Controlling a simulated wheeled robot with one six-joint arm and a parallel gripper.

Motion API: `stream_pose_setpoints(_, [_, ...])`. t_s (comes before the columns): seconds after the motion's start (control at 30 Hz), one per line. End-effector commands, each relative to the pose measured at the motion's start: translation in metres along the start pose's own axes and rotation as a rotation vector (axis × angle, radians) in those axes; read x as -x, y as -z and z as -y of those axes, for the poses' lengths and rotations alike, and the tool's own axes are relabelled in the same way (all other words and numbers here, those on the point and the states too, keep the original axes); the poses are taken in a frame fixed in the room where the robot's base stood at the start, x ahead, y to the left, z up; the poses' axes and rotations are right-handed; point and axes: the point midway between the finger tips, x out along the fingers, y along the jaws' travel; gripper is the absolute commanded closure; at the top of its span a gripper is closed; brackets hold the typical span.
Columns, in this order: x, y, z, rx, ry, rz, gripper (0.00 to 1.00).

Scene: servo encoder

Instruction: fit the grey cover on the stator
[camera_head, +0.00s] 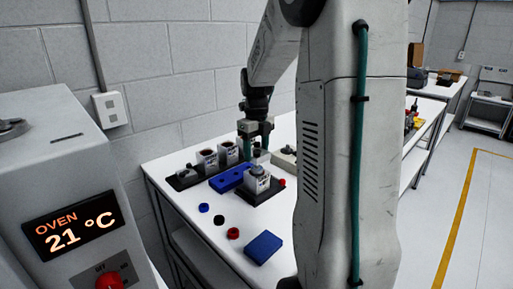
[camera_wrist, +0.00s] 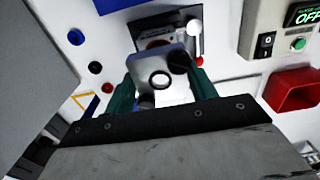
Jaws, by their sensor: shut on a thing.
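My gripper (camera_wrist: 163,92) has its two teal fingers shut on the sides of the grey cover (camera_wrist: 147,68), a squarish plate with a round ring in its middle. In the head view my gripper (camera_head: 255,140) points down over the workbench, close above a light block-shaped unit (camera_head: 257,182) on a dark base, which looks like the stator. In the wrist view the cover hides most of what lies beneath it. Part of the dark base (camera_wrist: 142,31) shows beyond the cover. I cannot tell whether the cover touches the stator.
A blue block with holes (camera_head: 228,180) and more units (camera_head: 207,158) stand left of my gripper. A blue pad (camera_head: 263,247) and small round parts (camera_head: 233,233) lie in front. A red bin (camera_wrist: 293,91) and a switch box (camera_wrist: 268,32) are at right in the wrist view.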

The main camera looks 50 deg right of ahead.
Motion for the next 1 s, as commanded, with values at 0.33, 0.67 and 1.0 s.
stream_pose_setpoints(0.33, [-0.011,0.000,0.000,0.000,0.000,0.001,0.70])
stream_pose_setpoints(0.67, [-0.011,0.000,0.000,0.000,0.000,0.001,0.70])
stream_pose_setpoints(1.0, [-0.020,0.000,0.000,0.000,0.000,0.000,0.70])
